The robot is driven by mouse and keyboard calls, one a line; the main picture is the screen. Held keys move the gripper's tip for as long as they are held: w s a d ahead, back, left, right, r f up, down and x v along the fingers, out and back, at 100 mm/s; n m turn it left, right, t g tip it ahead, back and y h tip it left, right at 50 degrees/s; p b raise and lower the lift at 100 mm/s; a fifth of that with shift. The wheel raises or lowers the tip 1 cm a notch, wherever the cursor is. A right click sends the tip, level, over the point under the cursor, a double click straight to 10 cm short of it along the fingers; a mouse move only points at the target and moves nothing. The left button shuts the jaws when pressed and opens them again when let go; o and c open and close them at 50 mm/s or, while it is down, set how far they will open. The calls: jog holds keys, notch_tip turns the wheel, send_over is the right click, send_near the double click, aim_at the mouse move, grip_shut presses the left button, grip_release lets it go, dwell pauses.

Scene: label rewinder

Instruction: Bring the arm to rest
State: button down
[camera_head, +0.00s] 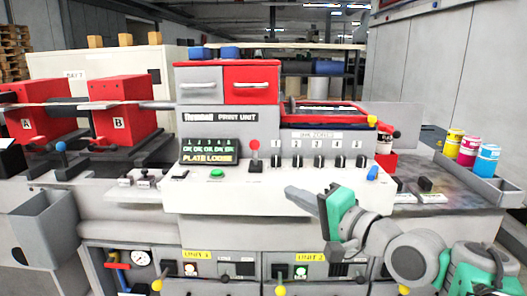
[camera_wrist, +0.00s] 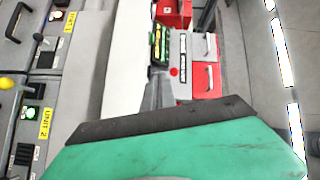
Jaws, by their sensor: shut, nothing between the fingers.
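My arm reaches in from the lower right of the head view, with grey and green links. My gripper (camera_head: 290,191) points left and slightly up, in front of the white control panel (camera_head: 230,196) of the print unit. Its fingers are together and hold nothing. In the wrist view my gripper's grey fingers (camera_wrist: 157,92) show past the dark edge of my green wrist part, which hides the lower part of that picture. I cannot tell whether the fingertips touch the panel; they appear apart from it.
The panel carries a green button (camera_head: 217,173), a red-knobbed lever (camera_head: 254,152) and several black switches. Lower cabinets bear yellow-knobbed levers (camera_head: 280,290). Red units (camera_head: 120,105) stand left. Coloured ink cans (camera_head: 469,151) stand right. A grey bin (camera_head: 45,230) hangs at left.

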notch_tip(320, 180, down, 8)
jog(key=s+d+n+g+h+p, duration=0.1)
jog(key=s+n+g+h+p, duration=0.2)
jog(key=h+p, duration=0.35)
jog(key=s+d+f+n+g+h+p, duration=0.2)
jog(key=s+d+f+g+p, duration=0.1)
jog(key=s, duration=0.3)
jog(key=s+d+f+n+g+h+p, duration=0.2)
jog(key=s+d+f+g+p, duration=0.1)
jog(key=s, duration=0.3)
jog(key=shift+s+d+g+p, duration=0.3)
jog(key=shift+d+g+p, duration=0.4)
jog(key=shift+d+p, duration=0.05)
jog(key=c, duration=2.1)
grip_release()
jog(key=shift+h, duration=0.25)
jog(key=shift+c, duration=0.2)
